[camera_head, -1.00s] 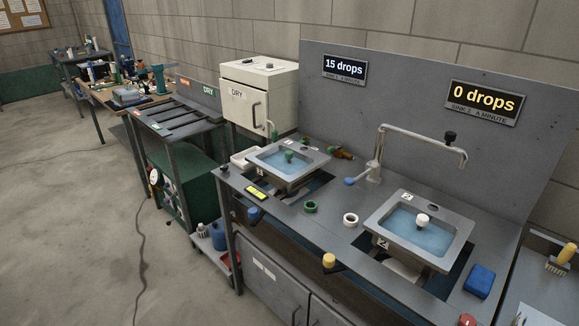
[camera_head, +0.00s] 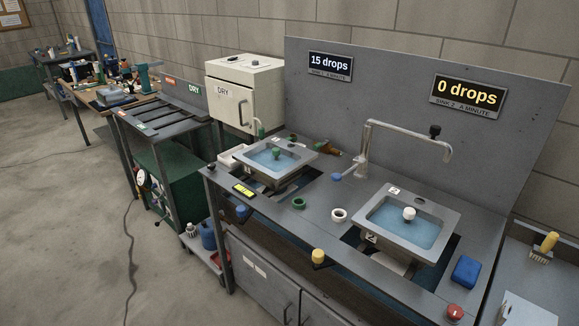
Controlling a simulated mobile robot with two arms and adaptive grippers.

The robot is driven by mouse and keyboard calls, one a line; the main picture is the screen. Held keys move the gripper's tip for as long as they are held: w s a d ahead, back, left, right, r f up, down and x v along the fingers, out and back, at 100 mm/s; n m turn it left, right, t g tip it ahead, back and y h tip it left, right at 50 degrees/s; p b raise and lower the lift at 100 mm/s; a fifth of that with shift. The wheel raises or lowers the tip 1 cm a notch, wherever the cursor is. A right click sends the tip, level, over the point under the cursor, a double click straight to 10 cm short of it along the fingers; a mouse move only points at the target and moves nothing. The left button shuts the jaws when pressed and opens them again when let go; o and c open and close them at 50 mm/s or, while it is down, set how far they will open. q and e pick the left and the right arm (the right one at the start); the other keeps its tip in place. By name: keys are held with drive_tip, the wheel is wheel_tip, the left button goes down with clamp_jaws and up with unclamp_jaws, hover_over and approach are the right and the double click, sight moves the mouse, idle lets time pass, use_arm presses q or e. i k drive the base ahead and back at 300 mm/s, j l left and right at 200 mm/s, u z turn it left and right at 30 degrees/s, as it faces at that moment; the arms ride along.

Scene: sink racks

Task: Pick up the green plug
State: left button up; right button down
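The green plug (camera_head: 276,153) stands upright in the water of the left sink (camera_head: 241,158), near the middle of that basin. A white plug (camera_head: 409,214) stands the same way in the right sink (camera_head: 449,228). A green ring (camera_head: 299,203) and a white ring (camera_head: 339,215) lie on the counter between the two sinks. Neither of my grippers shows in the head view.
The grey counter (camera_head: 320,236) carries both sinks. A yellow knob (camera_head: 318,256) sits at the front edge, a blue sponge (camera_head: 466,271) at the right. The floor (camera_head: 70,240) left of the benches is open.

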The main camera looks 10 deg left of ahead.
sight(276, 151)
drive_tip(key=i+j+z, duration=0.1)
drive_tip(key=z, duration=0.35)
drive_tip(key=j+z, duration=0.35)
drive_tip(key=z, duration=0.15)
drive_tip(key=j+z, duration=0.25)
drive_tip(key=z, duration=0.2)
